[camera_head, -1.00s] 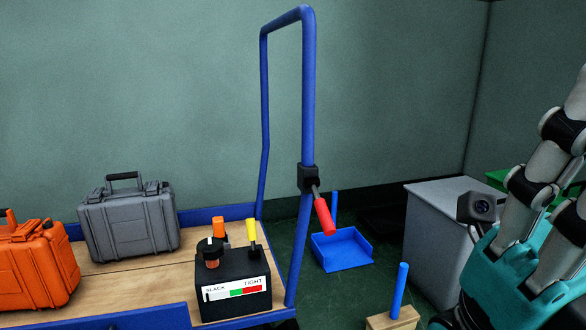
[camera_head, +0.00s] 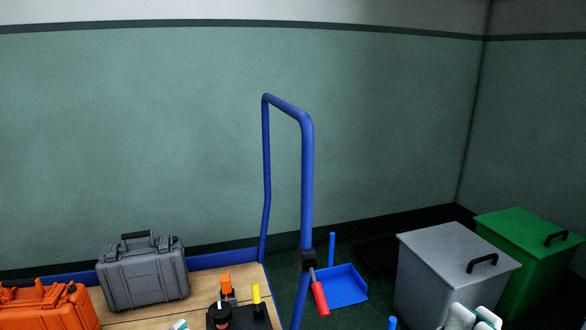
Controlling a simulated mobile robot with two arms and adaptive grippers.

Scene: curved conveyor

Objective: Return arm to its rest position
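Neither gripper shows in the head view. White parts of my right arm (camera_head: 472,318) show at the bottom edge, right of centre, in front of the grey bin. A small white and teal piece (camera_head: 180,325) pokes up at the bottom edge left of centre, likely part of my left arm. The hands and fingers are out of frame, so what they hold or how they stand is hidden.
A blue-framed cart (camera_head: 308,190) carries a grey case (camera_head: 145,275), an orange case (camera_head: 45,308) and a black box with levers (camera_head: 238,318). A red handle (camera_head: 319,298) hangs on its post. A blue tray (camera_head: 345,288), grey bin (camera_head: 450,270) and green bin (camera_head: 530,250) stand right.

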